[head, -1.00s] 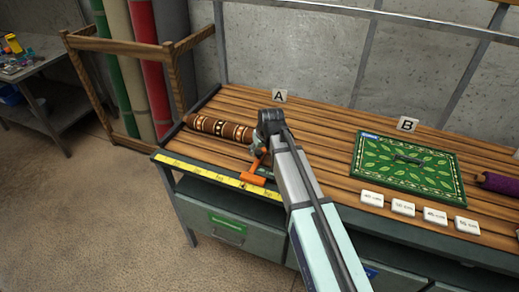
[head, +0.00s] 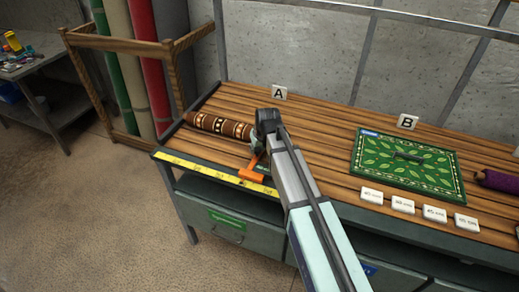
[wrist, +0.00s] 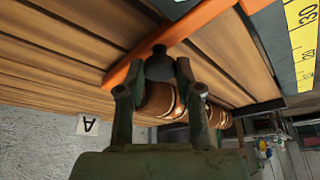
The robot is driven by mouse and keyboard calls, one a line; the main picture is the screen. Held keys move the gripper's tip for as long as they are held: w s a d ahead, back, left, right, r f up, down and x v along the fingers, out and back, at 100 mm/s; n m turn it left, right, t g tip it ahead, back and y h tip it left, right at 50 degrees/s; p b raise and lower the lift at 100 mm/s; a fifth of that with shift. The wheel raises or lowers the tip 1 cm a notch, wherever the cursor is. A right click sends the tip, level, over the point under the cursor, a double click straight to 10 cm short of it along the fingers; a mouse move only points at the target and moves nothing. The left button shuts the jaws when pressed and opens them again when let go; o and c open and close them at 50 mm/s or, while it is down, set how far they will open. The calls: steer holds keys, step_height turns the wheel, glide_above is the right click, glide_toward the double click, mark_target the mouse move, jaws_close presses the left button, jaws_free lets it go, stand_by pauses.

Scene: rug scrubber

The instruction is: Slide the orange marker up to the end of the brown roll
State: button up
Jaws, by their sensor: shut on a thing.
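The orange marker (head: 251,175) sits across the yellow measuring tape at the bench's front edge, its arm reaching back over the planks. In the wrist view its orange bar (wrist: 205,32) carries a dark knob (wrist: 158,66). My gripper (head: 257,146) is shut on that knob; its fingers (wrist: 155,90) flank it in the wrist view. The brown patterned roll (head: 216,125) lies left of my gripper, its right end close to the fingers. The roll (wrist: 163,98) shows behind the fingers in the wrist view. Whether marker and roll touch is hidden.
The yellow tape (head: 200,170) runs along the front edge. A green leaf-patterned mat (head: 385,182) with a handle, several white labels (head: 372,197) and a purple roll (head: 497,181) lie to the right. Signs A (head: 280,92) and B (head: 407,122) stand at the back.

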steer(key=shift+w+a, duration=0.1)
steer(key=shift+a, duration=0.2)
steer(key=o, duration=0.9)
steer(key=shift+o, duration=0.2)
steer(key=v, duration=1.2)
